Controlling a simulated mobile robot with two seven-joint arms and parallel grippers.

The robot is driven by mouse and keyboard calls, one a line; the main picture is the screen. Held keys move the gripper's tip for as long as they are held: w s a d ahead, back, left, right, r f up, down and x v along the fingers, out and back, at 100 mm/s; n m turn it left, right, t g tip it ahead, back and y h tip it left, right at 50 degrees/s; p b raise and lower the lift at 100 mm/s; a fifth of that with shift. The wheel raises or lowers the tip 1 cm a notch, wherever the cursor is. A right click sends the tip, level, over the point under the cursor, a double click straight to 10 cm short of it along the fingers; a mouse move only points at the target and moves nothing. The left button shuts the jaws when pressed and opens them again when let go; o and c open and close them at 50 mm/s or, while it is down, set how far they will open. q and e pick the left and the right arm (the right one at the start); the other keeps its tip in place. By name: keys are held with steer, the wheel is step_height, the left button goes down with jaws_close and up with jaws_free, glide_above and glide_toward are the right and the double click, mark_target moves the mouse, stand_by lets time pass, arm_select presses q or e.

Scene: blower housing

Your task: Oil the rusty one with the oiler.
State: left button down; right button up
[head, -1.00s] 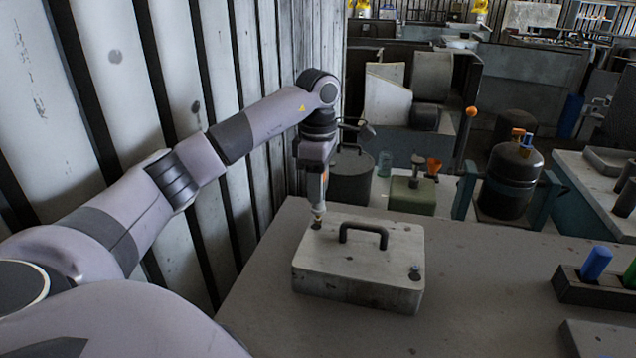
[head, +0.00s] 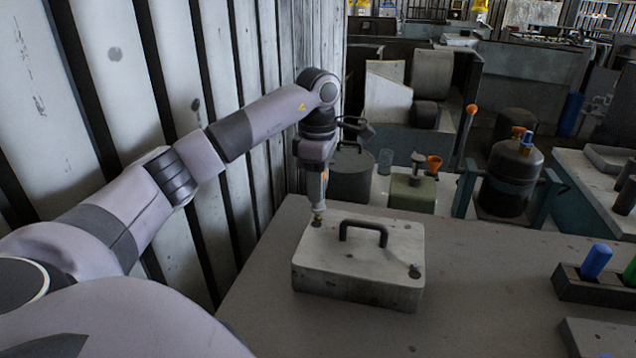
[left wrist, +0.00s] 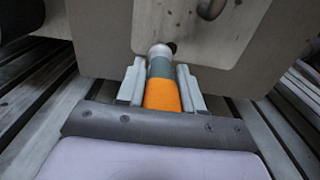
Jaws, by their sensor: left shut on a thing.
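The grey blower housing (head: 360,262) sits on the table with a dark handle on top. A small brownish fitting (head: 317,221) is at its far left corner and a darker one (head: 414,271) at its near right corner. My left gripper (head: 317,182) is shut on the oiler (head: 317,197), which points down over the far left fitting; I cannot tell if the tip touches it. In the left wrist view the oiler (left wrist: 162,90) is orange with a grey-green band and pale end, between the fingers. The fitting under the tip is partly hidden. My right gripper is out of view.
The table (head: 480,290) is clear around the housing. A dark holder (head: 600,290) with blue and green items stands at the right. A corrugated wall (head: 240,190) runs close along the left. A green can (head: 413,192) and dark bucket (head: 352,175) stand behind the table.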

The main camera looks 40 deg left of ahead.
arm_select(q)
steer(key=shift+r, duration=3.5)
